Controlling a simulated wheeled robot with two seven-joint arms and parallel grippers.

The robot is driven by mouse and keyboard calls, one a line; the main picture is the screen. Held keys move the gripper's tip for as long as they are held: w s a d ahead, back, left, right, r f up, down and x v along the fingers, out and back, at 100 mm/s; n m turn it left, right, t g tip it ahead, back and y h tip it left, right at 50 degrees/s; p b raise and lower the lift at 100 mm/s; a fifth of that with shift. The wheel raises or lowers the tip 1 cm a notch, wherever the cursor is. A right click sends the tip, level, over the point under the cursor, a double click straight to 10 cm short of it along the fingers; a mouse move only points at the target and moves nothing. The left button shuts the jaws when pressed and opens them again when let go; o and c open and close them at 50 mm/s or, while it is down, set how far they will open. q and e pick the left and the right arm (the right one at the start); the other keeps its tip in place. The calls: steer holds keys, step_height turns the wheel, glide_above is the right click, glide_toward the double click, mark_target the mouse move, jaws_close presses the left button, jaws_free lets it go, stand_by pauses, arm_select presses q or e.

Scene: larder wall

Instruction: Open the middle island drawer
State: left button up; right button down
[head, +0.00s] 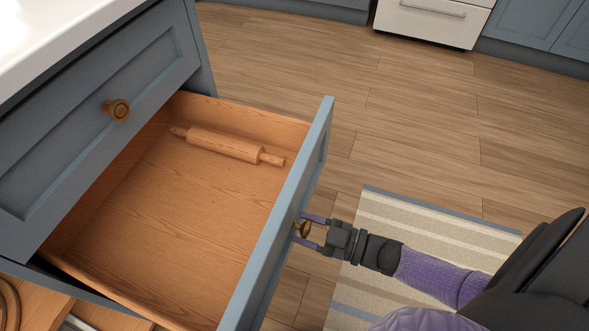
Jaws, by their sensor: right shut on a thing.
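The middle island drawer (280,217) has a blue front and a bare wood interior, and it stands pulled well out of the island. A wooden rolling pin (225,145) lies inside it near the far side. My right gripper (304,230) is at the outer face of the drawer front, shut on its round brass knob (301,229). The fingers cover part of the knob. My left gripper is not in view.
A shut upper drawer with a brass knob (117,109) sits above, under the white countertop (60,35). Below, at the lower left, an open space holds partly seen items. A striped rug (400,225) lies on the wood floor under my right arm. Blue cabinets and a white appliance (432,20) stand at the back.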

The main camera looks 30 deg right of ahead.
steer(key=v, duration=0.2)
steer(key=shift+s+d, duration=0.2)
steer(key=shift+c, duration=1.6)
jaws_free()
steer(key=shift+o, duration=0.9)
